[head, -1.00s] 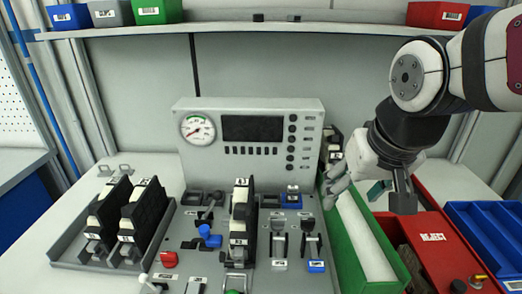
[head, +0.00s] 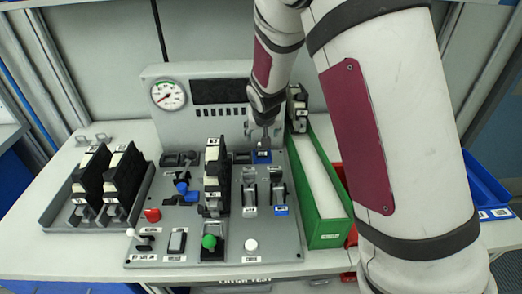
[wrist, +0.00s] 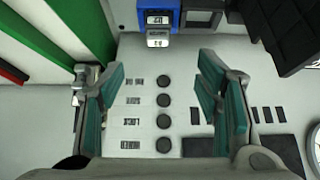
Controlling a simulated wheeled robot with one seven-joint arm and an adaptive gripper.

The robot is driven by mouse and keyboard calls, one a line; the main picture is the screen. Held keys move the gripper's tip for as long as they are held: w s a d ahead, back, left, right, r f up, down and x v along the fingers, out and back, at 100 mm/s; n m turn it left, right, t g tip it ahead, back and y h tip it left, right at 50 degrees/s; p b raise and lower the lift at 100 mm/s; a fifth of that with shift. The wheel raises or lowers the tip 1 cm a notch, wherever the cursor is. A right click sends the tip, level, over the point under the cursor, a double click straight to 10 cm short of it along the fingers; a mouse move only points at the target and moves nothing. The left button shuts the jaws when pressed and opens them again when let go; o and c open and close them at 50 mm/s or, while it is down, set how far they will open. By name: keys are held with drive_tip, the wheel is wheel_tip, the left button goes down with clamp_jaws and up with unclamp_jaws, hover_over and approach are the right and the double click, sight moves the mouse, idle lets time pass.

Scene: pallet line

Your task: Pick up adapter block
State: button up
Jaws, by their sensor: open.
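A small grey block with a label, which I take to be the adapter block (wrist: 158,38), sits at a blue holder (wrist: 158,4) at the top of the wrist view. In the head view the blue holder (head: 262,157) is at the back of the grey fixture board, and my gripper largely hides the block. My gripper (wrist: 161,70) is open and empty, its teal-padded fingers spread apart. In the head view my gripper (head: 265,136) is just above the blue holder, in front of the instrument panel. The block lies beyond the fingertips in the wrist view, not between them.
The instrument panel (head: 215,117) with gauge and knobs stands close behind. A black-and-white module (head: 216,175) stands upright left of my gripper, with toggle clamps (head: 250,190) in front. A green bin (head: 328,228) is at the right. Two more modules stand in a tray (head: 70,222) at the left.

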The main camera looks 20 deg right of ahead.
hover_over(262, 151)
drive_tip(key=s, duration=0.1)
drive_tip(key=f, duration=0.6)
drive_tip(key=shift+a+f, duration=0.2)
drive_tip(key=shift+f, duration=0.05)
drive_tip(key=shift+x, duration=2.65)
drive_tip(key=shift+s+d, duration=0.15)
drive_tip(key=c, duration=1.3)
